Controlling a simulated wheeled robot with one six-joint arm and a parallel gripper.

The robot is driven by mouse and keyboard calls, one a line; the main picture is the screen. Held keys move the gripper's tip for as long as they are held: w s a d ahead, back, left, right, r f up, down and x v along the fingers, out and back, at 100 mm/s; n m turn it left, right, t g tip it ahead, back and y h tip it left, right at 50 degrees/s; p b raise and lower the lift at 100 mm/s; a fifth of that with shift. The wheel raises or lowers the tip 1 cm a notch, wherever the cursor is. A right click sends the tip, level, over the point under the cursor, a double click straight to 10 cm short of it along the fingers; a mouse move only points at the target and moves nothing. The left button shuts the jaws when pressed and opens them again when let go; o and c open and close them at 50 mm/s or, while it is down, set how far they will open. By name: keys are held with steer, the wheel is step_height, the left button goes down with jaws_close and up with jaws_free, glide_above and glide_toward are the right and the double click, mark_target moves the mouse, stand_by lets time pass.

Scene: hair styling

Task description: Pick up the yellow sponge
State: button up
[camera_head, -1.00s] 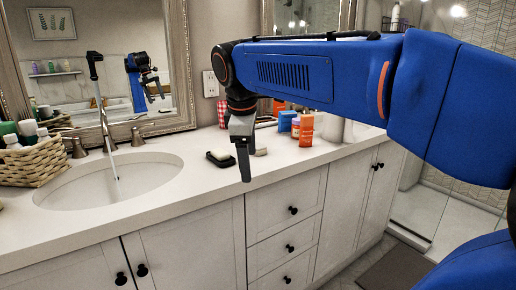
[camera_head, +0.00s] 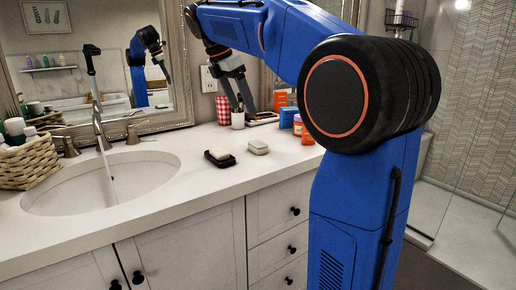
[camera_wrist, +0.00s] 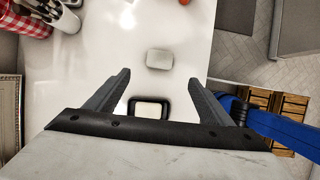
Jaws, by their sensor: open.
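Two small pale blocks lie on the white counter, and neither is clearly yellow. One pale cream block (camera_head: 218,154) sits in a black dish (camera_head: 226,163); the other, a beige block (camera_head: 258,147), lies bare to its right. In the wrist view, the block in the dish (camera_wrist: 148,108) shows low between the fingers, and the bare block (camera_wrist: 159,59) lies beyond the fingertips. I cannot tell for sure which one is the sponge. My gripper (camera_head: 244,108) is open and empty, raised above the back of the counter; its fingers also show in the wrist view (camera_wrist: 160,77).
A sink (camera_head: 100,185) with a running tap and a wicker basket (camera_head: 30,163) are at left. A red-and-white patterned item (camera_head: 222,110), a white cup (camera_head: 238,120), a blue box (camera_head: 288,118) and orange bottles (camera_head: 307,134) stand behind the blocks. The front of the counter is clear.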

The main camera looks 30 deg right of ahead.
mark_target(258, 143)
steer(key=x, duration=1.4)
steer(key=shift+d+f, duration=0.2)
steer(key=c, duration=1.2)
steer(key=shift+r, duration=0.1)
step_height(258, 143, up, 10)
steer(key=shift+f, duration=0.1)
